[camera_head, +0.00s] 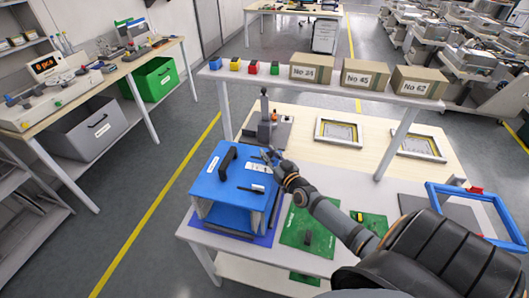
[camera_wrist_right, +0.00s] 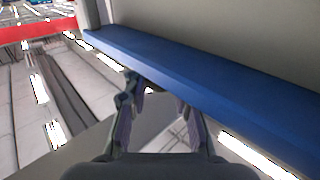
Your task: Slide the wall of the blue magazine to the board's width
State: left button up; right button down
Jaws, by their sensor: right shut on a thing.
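The blue magazine (camera_head: 208,186) stands on the near table, with a black handle and a white label on its blue top. Its sides below the top are greyish panels. My right gripper (camera_head: 268,156) is at the far right edge of the top and is shut on a part of the magazine; the exact part is hard to make out. In the right wrist view, the fingers (camera_wrist_right: 160,98) reach up to a long blue bar (camera_wrist_right: 215,80) of the magazine. A green board (camera_head: 295,238) lies right of the magazine. My left gripper is out of view.
A second green board (camera_head: 372,228) and a blue frame (camera_head: 440,190) lie further right. A grey and orange device (camera_head: 266,128) stands behind the magazine. A raised shelf (camera_head: 275,83) with small coloured bins and numbered boxes spans the table behind.

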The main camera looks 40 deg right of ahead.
jog(key=c, duration=1.1)
grip_release()
jog(key=shift+w+a, duration=0.1)
jog(key=shift+o, duration=0.2)
jog(key=shift+s, duration=0.2)
jog(key=s, duration=1.1)
jog(key=shift+s+a, duration=0.35)
jog(key=shift+a, duration=0.05)
